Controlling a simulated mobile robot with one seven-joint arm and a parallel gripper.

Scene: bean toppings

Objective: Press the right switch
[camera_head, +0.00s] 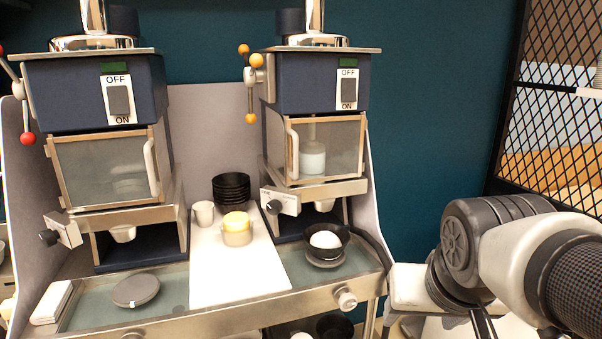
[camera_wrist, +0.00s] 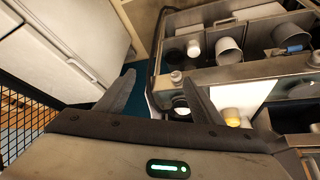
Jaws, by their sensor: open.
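The right switch (camera_head: 348,92) is a grey rocker on a white OFF/ON plate, on the front of the right machine's dark blue housing (camera_head: 300,85). A dark green indicator (camera_head: 348,62) sits above it. The left switch (camera_head: 119,101) is a similar rocker on the left machine. My gripper (camera_wrist: 160,92) is open and empty in the wrist view, its two dark fingers apart. In the head view my arm is at the lower right, well apart from the right machine, and the fingers are mostly cut off by the lower edge. I cannot make out the right switch in the wrist view.
A black bowl (camera_head: 340,236) with white contents stands below the right machine. A black mesh partition (camera_head: 560,110) stands at the right. Space between my arm and the right machine looks open.

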